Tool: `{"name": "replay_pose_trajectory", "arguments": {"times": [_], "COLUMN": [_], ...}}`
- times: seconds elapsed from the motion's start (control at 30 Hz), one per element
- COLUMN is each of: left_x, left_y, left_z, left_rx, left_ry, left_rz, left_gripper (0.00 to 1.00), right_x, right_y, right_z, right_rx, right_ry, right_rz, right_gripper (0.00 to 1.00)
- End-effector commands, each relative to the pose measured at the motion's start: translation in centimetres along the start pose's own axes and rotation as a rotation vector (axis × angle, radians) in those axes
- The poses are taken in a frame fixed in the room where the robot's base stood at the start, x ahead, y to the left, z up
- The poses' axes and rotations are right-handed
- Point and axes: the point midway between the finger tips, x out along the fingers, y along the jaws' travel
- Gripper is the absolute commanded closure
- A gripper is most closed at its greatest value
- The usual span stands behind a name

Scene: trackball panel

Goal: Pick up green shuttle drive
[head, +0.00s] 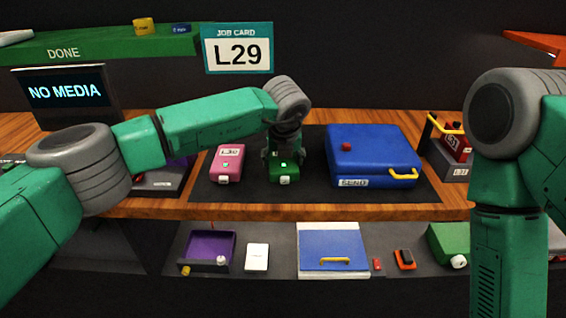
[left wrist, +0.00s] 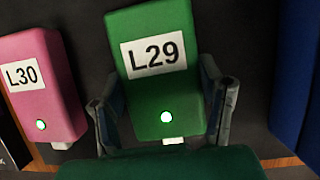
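The fingers also show in the left wrist view (left wrist: 166,115), spread apart around the drive, with no firm grip visible. The drive rests on the mat. My right arm stands at the right of the head view; its gripper is out of frame.
A pink drive labelled L30 (head: 227,163) lies close left of the green one. A blue case (head: 372,150) with a yellow handle stands close right. A job card (head: 238,48) reads L29. A lower shelf holds a purple tray (head: 209,247) and other items.

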Motion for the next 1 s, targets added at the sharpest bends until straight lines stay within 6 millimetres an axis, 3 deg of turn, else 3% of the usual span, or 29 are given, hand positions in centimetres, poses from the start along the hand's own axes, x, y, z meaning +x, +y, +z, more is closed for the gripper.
{"name": "replay_pose_trajectory", "arguments": {"times": [0.37, 0.7, 1.0], "left_x": [-0.8, -6.8, -9.3], "left_y": [-0.1, -0.1, -0.1], "left_z": [0.4, 2.9, 3.9], "left_rx": [0.000, 0.000, 0.001], "left_ry": [-0.003, -0.005, -0.002], "left_rz": [-0.001, -0.001, -0.001], "left_gripper": [0.66, 0.66, 0.66], "right_x": [0.0, -0.3, -0.3], "right_y": [0.0, 0.0, 0.0], "right_z": [0.0, 0.0, 0.0], "right_rx": [0.000, 0.000, 0.000], "right_ry": [0.000, 0.000, 0.000], "right_rz": [0.000, 0.000, 0.000], "right_gripper": [0.60, 0.60, 0.60]}}
